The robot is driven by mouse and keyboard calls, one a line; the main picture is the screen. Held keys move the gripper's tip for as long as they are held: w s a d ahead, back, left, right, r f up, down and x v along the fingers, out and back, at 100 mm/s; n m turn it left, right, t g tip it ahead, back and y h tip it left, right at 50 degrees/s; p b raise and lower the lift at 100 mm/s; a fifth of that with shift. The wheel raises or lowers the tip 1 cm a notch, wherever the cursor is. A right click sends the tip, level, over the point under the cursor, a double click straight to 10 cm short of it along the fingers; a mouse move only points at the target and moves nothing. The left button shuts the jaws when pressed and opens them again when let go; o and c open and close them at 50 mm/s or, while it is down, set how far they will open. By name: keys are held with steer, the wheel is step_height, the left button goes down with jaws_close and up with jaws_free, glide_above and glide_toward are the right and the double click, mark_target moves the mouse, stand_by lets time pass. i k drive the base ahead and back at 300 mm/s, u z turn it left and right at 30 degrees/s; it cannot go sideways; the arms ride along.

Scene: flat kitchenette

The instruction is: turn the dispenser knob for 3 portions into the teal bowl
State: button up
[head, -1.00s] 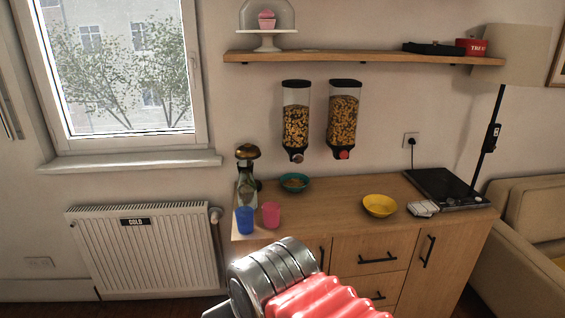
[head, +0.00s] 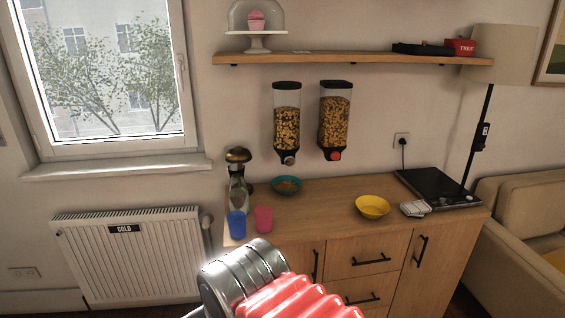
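Two dispensers filled with brown and yellow cereal hang on the wall below the shelf. The left dispenser (head: 287,125) has a grey knob (head: 289,160) at its bottom. The right dispenser (head: 335,118) has a red knob (head: 333,155). The teal bowl (head: 287,187) stands on the counter below the left dispenser, with some brown content in it. My arm, grey metal and a red ribbed sleeve, shows at the bottom centre, in front of the counter. My gripper's fingers are not in view.
On the wooden counter (head: 325,195) stand a blue cup (head: 237,224), a pink cup (head: 263,219), a metal and glass pot (head: 238,185), a yellow bowl (head: 372,208) and a black hob (head: 440,187). The shelf (head: 350,59) runs above the dispensers. The counter between the bowls is clear.

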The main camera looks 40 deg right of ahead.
mark_target(288, 160)
steer(key=i, duration=0.9)
steer(key=z, duration=0.05)
